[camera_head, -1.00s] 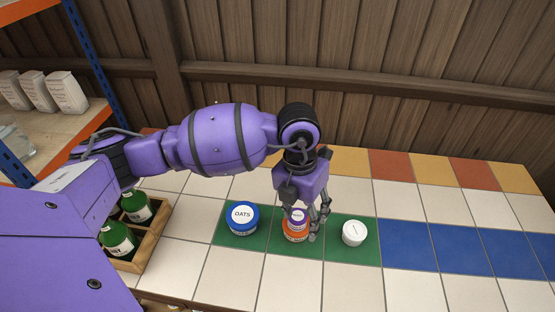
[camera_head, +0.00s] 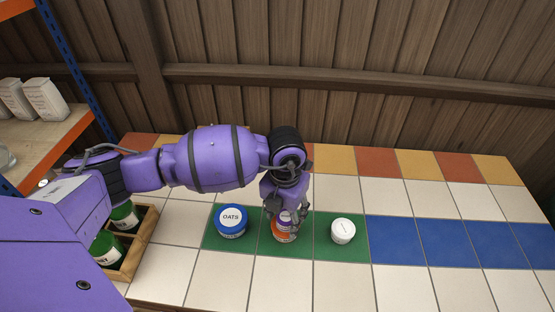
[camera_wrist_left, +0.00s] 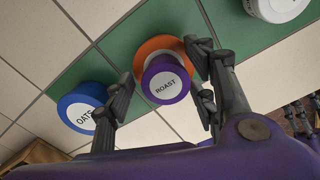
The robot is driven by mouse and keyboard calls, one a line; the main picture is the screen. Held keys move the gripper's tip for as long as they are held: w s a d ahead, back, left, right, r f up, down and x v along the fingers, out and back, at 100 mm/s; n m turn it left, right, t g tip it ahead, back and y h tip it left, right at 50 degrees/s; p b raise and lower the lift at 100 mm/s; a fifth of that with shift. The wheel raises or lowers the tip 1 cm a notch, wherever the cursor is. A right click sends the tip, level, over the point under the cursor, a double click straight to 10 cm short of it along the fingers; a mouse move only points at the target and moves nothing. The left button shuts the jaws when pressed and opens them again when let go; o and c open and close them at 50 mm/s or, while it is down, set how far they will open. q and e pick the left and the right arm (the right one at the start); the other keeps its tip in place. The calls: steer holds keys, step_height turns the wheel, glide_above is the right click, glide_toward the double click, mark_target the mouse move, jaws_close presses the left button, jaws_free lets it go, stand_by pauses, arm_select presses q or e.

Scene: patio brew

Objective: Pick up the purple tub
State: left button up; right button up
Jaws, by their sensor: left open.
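The purple tub (camera_wrist_left: 166,85), labelled ROAST, stands upright on top of a wider orange tub (camera_wrist_left: 156,48) on a green tile strip. In the head view the purple tub (camera_head: 285,217) is partly hidden by my left gripper (camera_head: 286,222), which comes down from above. In the left wrist view the open fingers of my left gripper (camera_wrist_left: 166,84) are on both sides of the purple tub. I cannot tell whether they touch it. Grey finger-like parts at the right edge of the wrist view may be my right gripper (camera_wrist_left: 301,112).
A blue-lidded OATS tub (camera_head: 231,220) stands close on the left and a white tub (camera_head: 343,231) on the right. A wooden crate (camera_head: 138,245) with green bottles is at the left. A plank wall (camera_head: 400,60) rises behind. The blue tiles (camera_head: 445,243) are clear.

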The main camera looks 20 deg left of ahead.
arm_select(q)
steer(key=shift+r, duration=0.15)
steer(key=c, duration=1.2)
arm_select(e)
steer(key=shift+s+d+f, duration=0.1)
steer(key=shift+s+f, duration=0.4)
steer(key=shift+s, duration=0.4)
